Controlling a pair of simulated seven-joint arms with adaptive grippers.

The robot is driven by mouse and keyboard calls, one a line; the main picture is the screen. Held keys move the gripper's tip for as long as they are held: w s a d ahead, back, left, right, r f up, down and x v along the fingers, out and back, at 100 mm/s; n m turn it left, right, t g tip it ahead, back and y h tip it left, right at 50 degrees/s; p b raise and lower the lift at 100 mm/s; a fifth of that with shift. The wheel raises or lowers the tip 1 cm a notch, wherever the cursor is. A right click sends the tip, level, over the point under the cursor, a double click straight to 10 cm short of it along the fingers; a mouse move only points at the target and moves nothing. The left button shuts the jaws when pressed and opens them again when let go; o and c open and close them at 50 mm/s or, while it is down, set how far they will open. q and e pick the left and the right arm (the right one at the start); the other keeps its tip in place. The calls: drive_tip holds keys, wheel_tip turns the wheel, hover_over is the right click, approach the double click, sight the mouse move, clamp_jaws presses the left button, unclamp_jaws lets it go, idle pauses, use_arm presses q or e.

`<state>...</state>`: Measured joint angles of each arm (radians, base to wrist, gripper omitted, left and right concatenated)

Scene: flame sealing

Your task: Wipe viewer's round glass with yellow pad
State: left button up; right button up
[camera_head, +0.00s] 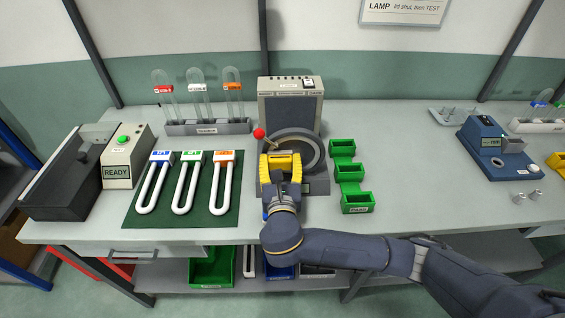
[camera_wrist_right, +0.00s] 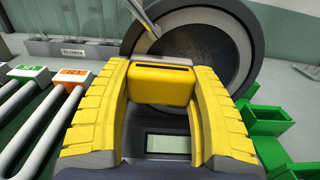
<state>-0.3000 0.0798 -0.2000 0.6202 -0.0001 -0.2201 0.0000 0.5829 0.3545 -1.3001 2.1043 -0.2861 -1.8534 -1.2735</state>
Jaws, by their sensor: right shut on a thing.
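The viewer (camera_head: 290,100) is a grey upright box at the back middle of the bench, with a round dark glass (camera_head: 305,148) in a ring on its front. The glass also fills the top of the right wrist view (camera_wrist_right: 200,50). My right gripper (camera_head: 281,160) is in front of the glass, shut on the yellow pad (camera_wrist_right: 162,84). The pad's far face is hidden, so I cannot tell whether it touches the glass. A red-knobbed lever (camera_head: 259,133) stands at the glass's left edge. My left gripper is not in view.
Several U-shaped tubes lie on a green mat (camera_head: 130,216) at left. A tube rack (camera_head: 207,128) stands behind them. Green bins (camera_head: 357,203) stand close at right of the viewer. A READY box (camera_head: 117,172) is far left, a blue device (camera_head: 490,145) far right.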

sight(307, 154)
drive_tip(key=shift+d+r, duration=0.1)
drive_tip(key=shift+r, duration=0.1)
drive_tip(key=shift+d, duration=3.7)
drive_tip(key=shift+o, duration=0.2)
drive_tip(key=shift+w+a, duration=0.2)
drive_tip(key=shift+a, duration=3.55)
drive_tip(key=shift+s, duration=0.1)
drive_tip(key=shift+s+a, duration=0.1)
drive_tip(key=shift+s, duration=0.15)
drive_tip(key=shift+c, duration=1.1)
drive_tip(key=shift+s, duration=2.65)
